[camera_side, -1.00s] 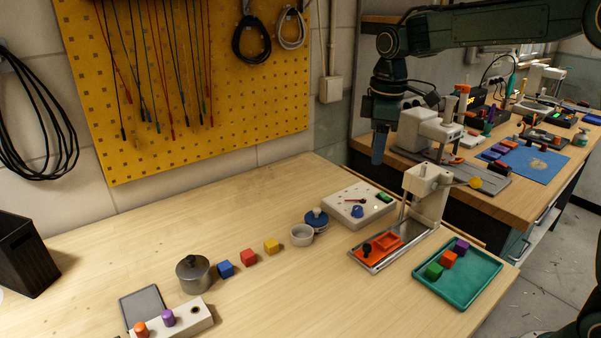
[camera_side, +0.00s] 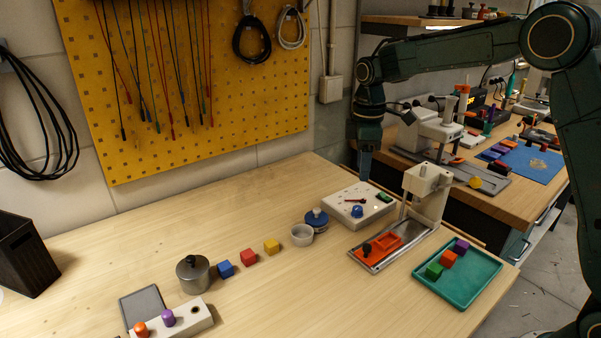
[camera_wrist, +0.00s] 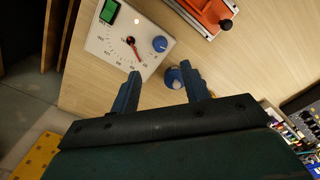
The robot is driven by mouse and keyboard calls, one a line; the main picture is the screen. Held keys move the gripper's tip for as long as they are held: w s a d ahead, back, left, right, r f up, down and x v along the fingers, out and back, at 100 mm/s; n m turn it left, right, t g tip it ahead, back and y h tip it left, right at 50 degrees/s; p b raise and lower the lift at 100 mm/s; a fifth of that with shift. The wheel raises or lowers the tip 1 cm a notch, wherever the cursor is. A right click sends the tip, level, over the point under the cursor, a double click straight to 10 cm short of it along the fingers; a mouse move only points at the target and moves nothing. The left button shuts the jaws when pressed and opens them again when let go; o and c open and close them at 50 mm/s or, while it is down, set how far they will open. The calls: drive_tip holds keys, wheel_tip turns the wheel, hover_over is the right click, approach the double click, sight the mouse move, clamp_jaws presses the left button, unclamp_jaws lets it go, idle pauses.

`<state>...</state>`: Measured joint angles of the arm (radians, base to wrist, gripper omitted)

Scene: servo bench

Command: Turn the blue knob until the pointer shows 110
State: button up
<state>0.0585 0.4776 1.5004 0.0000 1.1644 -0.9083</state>
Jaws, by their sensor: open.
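The blue knob (camera_side: 357,211) sits on a white dial box (camera_side: 338,205) at the back right of the bench; it also shows in the wrist view (camera_wrist: 160,44), right of the dial. A red pointer (camera_wrist: 134,48) lies on the dial's printed scale; the figures are too small to read. A green display (camera_wrist: 109,11) is on the same box. My gripper (camera_side: 364,172) hangs above the back edge of the box in the side view. In the wrist view its two blue fingers (camera_wrist: 166,80) are apart, with nothing between them touching either; the knob lies beyond the fingertips.
A press-like stand (camera_side: 424,195) with an orange tray (camera_side: 388,243) is close on the right. A green tray (camera_side: 462,279) holds several blocks. The bench's middle back is clear.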

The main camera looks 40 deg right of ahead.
sight(358, 208)
wheel_tip(358, 208, down, 11)
drive_tip(key=shift+f, duration=0.1)
idle(0.4)
drive_tip(key=c, duration=1)
